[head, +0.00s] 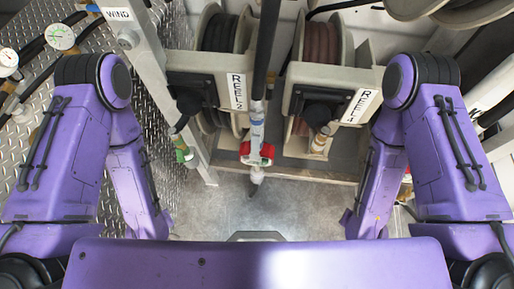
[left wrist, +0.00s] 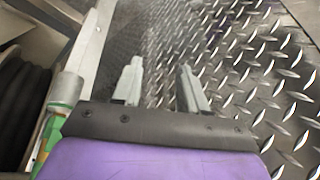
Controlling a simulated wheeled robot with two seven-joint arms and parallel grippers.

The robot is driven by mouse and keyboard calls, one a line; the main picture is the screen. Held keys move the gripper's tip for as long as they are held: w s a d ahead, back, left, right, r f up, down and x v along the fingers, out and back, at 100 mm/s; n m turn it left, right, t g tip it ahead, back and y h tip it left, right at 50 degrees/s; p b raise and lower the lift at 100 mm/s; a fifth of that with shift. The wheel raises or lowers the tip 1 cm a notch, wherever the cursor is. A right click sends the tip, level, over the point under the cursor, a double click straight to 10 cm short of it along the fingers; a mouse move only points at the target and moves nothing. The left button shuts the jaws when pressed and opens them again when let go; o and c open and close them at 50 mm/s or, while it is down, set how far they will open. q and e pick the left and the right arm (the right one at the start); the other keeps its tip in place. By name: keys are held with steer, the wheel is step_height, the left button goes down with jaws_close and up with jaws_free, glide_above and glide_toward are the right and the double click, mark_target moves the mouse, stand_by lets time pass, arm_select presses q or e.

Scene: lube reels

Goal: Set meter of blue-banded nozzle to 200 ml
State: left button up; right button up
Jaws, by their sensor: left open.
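Neither gripper's fingers can be made out in the head view, where only my purple arms show on both sides.
Gauges (head: 60,37) sit by the diamond-plate wall (head: 165,180). The grey floor (head: 225,212) below the blue-banded nozzle is clear.

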arm_select(q)
steer(key=shift+c, duration=0.3)
jaws_close()
stand_by(1.7)
